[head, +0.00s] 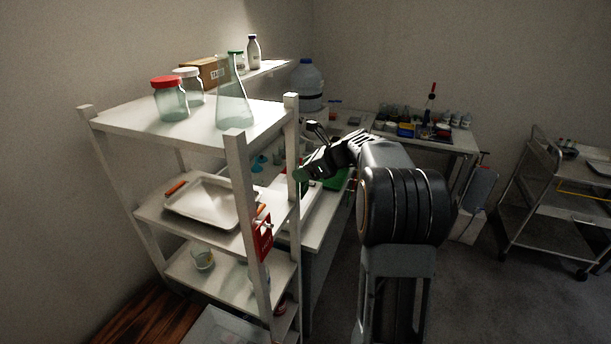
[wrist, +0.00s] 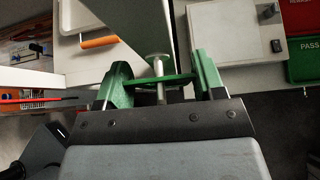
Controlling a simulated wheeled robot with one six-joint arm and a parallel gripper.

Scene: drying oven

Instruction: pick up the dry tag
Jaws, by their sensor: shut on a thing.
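My gripper (wrist: 160,72) has its two green fingers on either side of a thin green strip (wrist: 140,82), which spans the gap between them. The strip looks like the dry tag seen edge-on; its face and any writing are hidden. A pale peg with a round head (wrist: 157,58) stands at the middle of the strip; I cannot tell whether the tag still hangs on it. In the head view my gripper (head: 302,175) is at the right side of the white shelf rack, close to its rear post, and the tag cannot be made out there.
The white rack (head: 237,185) holds a tray (head: 212,203) with orange handles and glassware on top. Red (wrist: 300,16) and green (wrist: 304,62) labelled containers lie right in the wrist view. A cart (head: 560,205) stands far right.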

